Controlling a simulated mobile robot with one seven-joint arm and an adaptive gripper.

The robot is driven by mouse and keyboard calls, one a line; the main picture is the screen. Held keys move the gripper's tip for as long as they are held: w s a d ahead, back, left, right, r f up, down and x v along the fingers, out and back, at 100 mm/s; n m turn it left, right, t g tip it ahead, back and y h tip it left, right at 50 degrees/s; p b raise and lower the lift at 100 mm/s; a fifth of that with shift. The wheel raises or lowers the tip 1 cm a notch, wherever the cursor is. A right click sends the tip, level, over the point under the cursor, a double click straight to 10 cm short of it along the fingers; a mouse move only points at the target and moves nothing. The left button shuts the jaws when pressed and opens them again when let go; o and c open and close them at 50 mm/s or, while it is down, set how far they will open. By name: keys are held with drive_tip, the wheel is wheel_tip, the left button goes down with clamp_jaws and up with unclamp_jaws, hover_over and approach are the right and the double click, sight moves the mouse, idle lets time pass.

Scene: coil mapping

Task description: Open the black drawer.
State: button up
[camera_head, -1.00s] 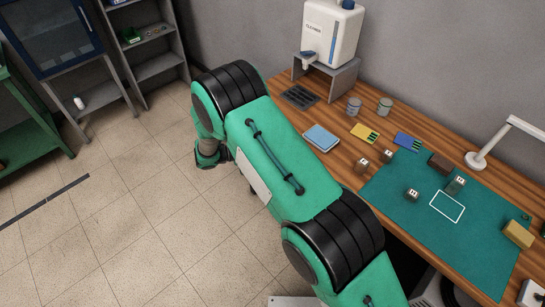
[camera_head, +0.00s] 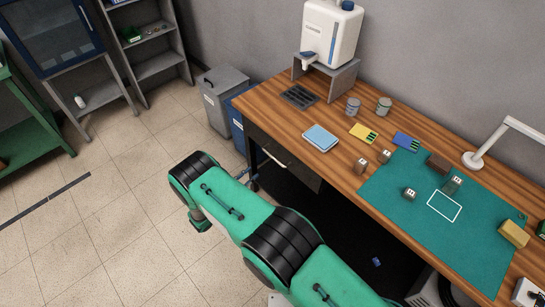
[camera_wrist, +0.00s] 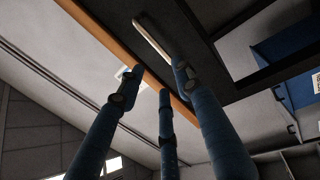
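The black drawer (camera_head: 303,174) is under the left end of the wooden desk, and its front looks flush with the desk. Its long pale handle (camera_head: 275,155) runs along the front. In the wrist view the handle (camera_wrist: 153,39) is a pale bar on a dark panel, beyond the fingertips. My gripper (camera_wrist: 158,80) shows three blue fingers, spread apart with nothing between them. The fingers point toward the drawer side of the desk, and the right fingertip is nearest the handle. No contact with the handle is visible. In the head view my arm mostly hides the gripper.
The wooden desk (camera_head: 262,98) carries a green mat (camera_head: 385,205), a cleaner jug (camera_head: 333,35), cans and small blocks. A grey bin (camera_head: 224,85) and a blue bin (camera_head: 237,122) stand left of the desk.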

sight(272, 157)
idle(0.4)
drive_tip(key=b+x, duration=0.1)
drive_tip(key=x, duration=1.2)
drive_tip(key=shift+w+d+r, duration=0.1)
drive_tip(key=shift+w+d, duration=0.2)
drive_tip(key=shift+c, duration=0.5)
clamp_jaws()
